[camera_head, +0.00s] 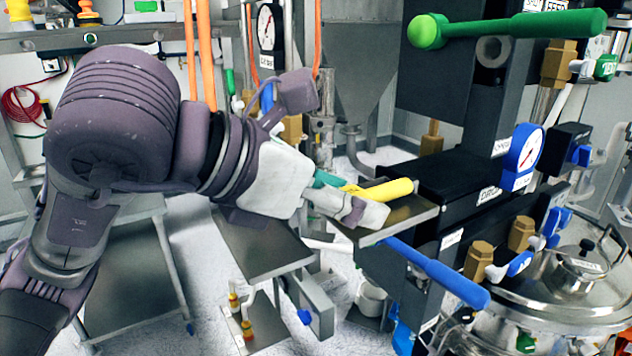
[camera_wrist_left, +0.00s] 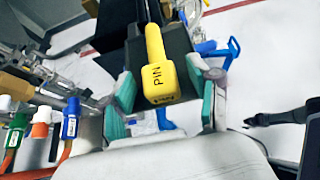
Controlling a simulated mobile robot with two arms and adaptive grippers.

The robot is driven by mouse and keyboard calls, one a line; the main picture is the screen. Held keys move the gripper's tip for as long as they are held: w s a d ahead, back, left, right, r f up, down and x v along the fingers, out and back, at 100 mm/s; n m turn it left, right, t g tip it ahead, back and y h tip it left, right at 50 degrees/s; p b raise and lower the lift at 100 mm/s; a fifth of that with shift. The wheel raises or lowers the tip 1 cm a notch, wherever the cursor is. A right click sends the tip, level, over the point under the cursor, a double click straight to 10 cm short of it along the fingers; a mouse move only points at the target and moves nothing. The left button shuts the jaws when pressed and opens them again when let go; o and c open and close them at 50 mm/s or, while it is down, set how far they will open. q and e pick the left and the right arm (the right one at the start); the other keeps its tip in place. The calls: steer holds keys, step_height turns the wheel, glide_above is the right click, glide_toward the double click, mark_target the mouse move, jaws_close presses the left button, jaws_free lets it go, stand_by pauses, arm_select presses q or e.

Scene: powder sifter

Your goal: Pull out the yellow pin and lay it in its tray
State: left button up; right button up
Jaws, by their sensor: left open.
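The yellow pin (camera_head: 388,190) shows in the head view over a flat metal tray (camera_head: 412,222) beside the dark machine block. I cannot tell whether it rests on the tray. In the left wrist view the pin (camera_wrist_left: 160,80), marked "PIN", has its thick end toward me, between the two teal finger pads, with a gap on each side. My left gripper (camera_head: 345,200) reaches in from the left at the tray's near side; its open fingers also show in the left wrist view (camera_wrist_left: 163,108). My right gripper is not in view.
A blue lever (camera_head: 435,272) sticks out just below the tray. A green-handled lever (camera_head: 510,28) is high above. A blue gauge (camera_head: 524,158) and a lidded steel vessel (camera_head: 570,290) are at the right. A metal table (camera_head: 262,240) stands below my left arm.

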arm_select(q)
steer(key=v, duration=1.1)
steer(key=shift+s+a+r, duration=0.15)
steer(key=shift+a, duration=0.05)
steer(key=shift+d, duration=0.1)
